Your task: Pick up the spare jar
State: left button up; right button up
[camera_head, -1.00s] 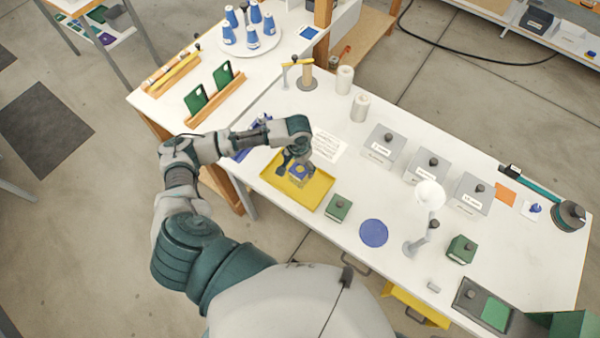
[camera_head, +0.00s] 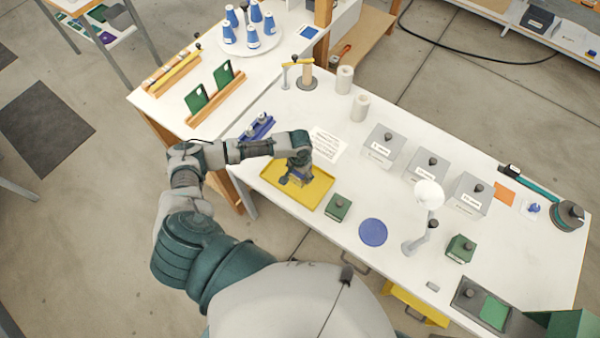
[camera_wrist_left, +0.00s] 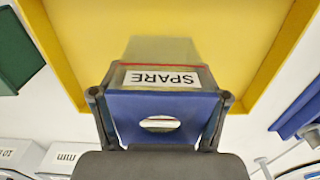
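The spare jar (camera_wrist_left: 160,78) is a boxy container with a white SPARE label and a blue part facing my left wrist camera. It is over the yellow tray (camera_head: 316,191), which also shows in the left wrist view (camera_wrist_left: 80,30). My left gripper (camera_wrist_left: 160,98) is down at the jar, with one finger close along each side of the blue part. I cannot tell whether the fingers press on it or stand slightly apart. In the head view my left gripper (camera_head: 291,180) mostly hides the jar. My right gripper is not in view.
A green box (camera_head: 338,207) stands just right of the tray, and a blue disc (camera_head: 373,232) lies farther right. A blue rack (camera_head: 259,127) is behind my forearm. Grey lidded boxes (camera_head: 383,145) and a white lamp (camera_head: 428,194) stand to the right. A paper sheet (camera_head: 327,143) lies behind the tray.

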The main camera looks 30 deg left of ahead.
pick_arm(q)
jog(key=c, duration=0.5)
